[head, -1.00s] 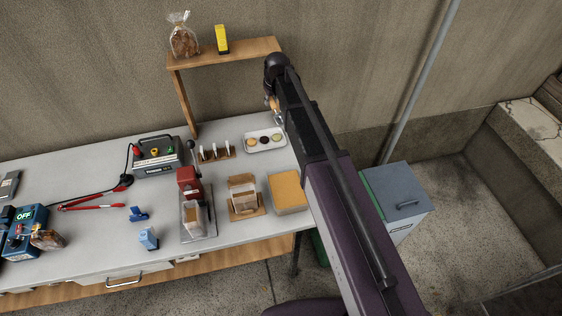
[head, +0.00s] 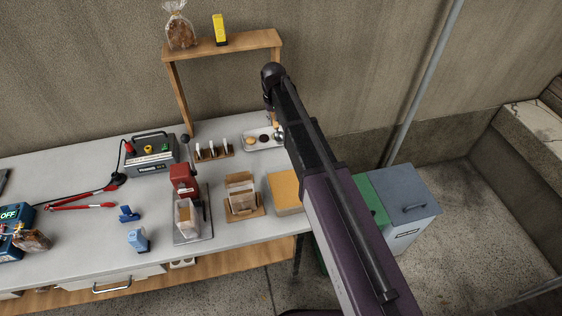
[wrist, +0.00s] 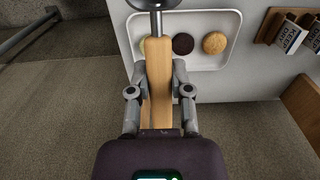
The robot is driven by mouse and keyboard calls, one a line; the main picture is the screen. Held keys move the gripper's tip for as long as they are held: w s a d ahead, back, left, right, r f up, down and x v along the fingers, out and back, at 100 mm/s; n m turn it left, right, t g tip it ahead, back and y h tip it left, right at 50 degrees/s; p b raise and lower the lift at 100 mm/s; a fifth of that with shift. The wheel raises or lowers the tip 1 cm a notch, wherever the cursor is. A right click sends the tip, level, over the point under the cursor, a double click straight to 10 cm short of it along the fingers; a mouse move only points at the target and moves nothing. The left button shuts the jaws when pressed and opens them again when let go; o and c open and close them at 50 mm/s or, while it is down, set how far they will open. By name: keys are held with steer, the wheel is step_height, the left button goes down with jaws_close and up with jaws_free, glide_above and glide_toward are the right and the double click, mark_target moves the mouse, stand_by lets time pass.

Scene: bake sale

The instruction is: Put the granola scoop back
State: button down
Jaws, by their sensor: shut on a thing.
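My gripper (wrist: 157,92) is shut on the wooden handle of the granola scoop (wrist: 157,62). The scoop's metal end (wrist: 153,4) points away from the gripper and is cut off by the top edge of the wrist view. In the head view the scoop's metal end (head: 279,135) shows below my wrist, in front of the right end of a white tray (head: 246,146). The gripper's fingers are mostly hidden there behind my arm. I cannot tell whether the scoop touches the tray.
Biscuits lie on the tray, a dark one (wrist: 183,43) and a tan one (wrist: 214,42) among them. A wooden card rack (head: 214,155) stands left of it. A wooden box (head: 241,207), a yellow-topped block (head: 285,192) and a red machine (head: 183,182) stand nearer the front. A wooden shelf (head: 245,41) rises behind.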

steer(key=b, duration=0.6)
glide_above(275, 144)
step_height(275, 144, down, 6)
steer(key=shift+s+f, duration=0.1)
steer(key=shift+f, duration=0.05)
steer(key=shift+f+b, duration=0.1)
steer(key=shift+b, duration=0.2)
steer(key=shift+f+b, duration=1.75)
steer(key=shift+f, duration=0.05)
steer(key=c, duration=0.5)
jaws_free()
steer(key=shift+c, duration=0.2)
step_height(275, 144, up, 12)
steer(key=p, duration=1.2)
steer(key=shift+r, duration=0.1)
